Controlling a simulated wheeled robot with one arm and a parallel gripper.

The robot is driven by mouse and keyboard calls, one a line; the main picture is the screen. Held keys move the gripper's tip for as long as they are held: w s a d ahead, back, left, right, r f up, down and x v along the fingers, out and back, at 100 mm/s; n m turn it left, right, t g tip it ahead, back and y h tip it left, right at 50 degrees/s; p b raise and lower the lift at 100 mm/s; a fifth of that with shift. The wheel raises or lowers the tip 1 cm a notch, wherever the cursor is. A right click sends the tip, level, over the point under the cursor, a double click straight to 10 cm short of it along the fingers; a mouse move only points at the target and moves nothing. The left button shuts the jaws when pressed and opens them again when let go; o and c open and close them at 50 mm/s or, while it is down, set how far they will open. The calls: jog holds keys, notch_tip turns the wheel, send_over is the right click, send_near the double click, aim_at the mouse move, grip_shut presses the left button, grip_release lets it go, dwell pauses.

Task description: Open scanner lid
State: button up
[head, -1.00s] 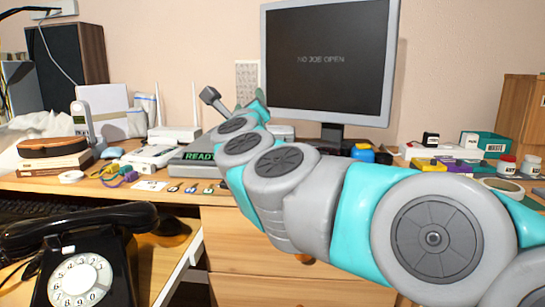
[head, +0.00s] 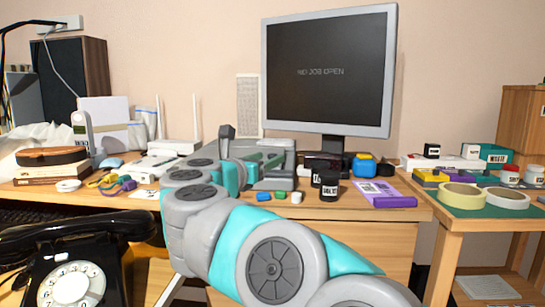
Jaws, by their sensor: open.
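The scanner (head: 284,182) is a flat grey box on the desk, in front of and left of the monitor. My arm and gripper cover its left and front parts, so its READY display is hidden. My gripper (head: 262,163), grey and teal, is open and low over the scanner's top. It appears empty. I cannot tell whether the fingers touch the lid. The lid looks flat, but its edge is largely hidden behind my gripper.
A purple box (head: 384,194) is to the right. The monitor (head: 328,72) stands behind. A black dial phone (head: 75,262) is at front left.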

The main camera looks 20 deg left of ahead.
aim_at(270, 156)
jog(key=w, duration=0.3)
jog(key=shift+w+d, duration=0.15)
jog(key=shift+d, duration=0.1)
grip_shut()
dwell(1.2)
